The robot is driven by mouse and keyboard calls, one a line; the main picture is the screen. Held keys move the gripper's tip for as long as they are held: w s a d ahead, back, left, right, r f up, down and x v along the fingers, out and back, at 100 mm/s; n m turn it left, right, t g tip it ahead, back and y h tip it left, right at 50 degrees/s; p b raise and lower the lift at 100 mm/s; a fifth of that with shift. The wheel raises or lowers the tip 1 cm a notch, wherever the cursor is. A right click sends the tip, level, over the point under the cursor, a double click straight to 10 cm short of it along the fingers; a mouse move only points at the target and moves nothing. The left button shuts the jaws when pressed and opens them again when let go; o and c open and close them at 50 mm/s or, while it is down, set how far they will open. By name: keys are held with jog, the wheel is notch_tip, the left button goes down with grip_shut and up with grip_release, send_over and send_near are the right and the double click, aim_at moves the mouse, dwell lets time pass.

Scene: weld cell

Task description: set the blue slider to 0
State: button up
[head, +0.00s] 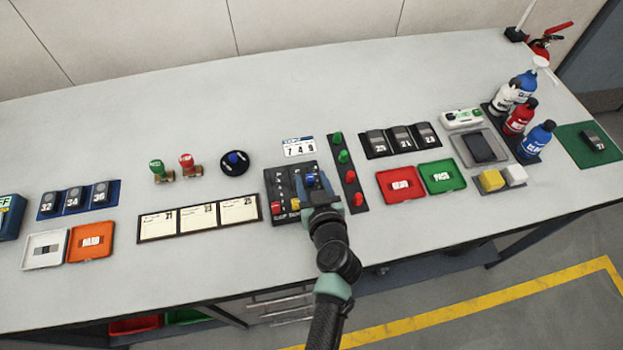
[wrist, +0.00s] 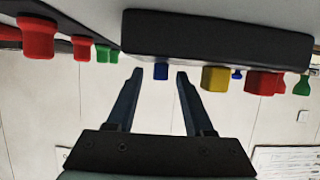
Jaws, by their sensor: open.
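The dark slider panel (head: 283,183) is near the middle of the bench; it also shows in the wrist view (wrist: 215,35), upside down. Its blue slider knob (head: 311,179) is farther back than the red knob (head: 276,208) and yellow knob (head: 295,204), which are near the front edge. My gripper (head: 318,193) is over the panel's right side and partly hides it. In the wrist view my gripper (wrist: 160,74) is open, and the blue knob (wrist: 161,70) appears between the fingertips. Contact cannot be told. The scale marks are too small to read.
A strip with green and red knobs (head: 348,174) stands close to the panel's right. A card reading 7 4 9 (head: 299,146) lies behind it. Note cards (head: 198,218) are to the left; red (head: 400,184) and green (head: 442,176) trays are to the right.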

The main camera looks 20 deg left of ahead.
jog(key=shift+w+a, duration=0.1)
jog(key=shift+c, duration=0.3)
grip_shut()
dwell(1.2)
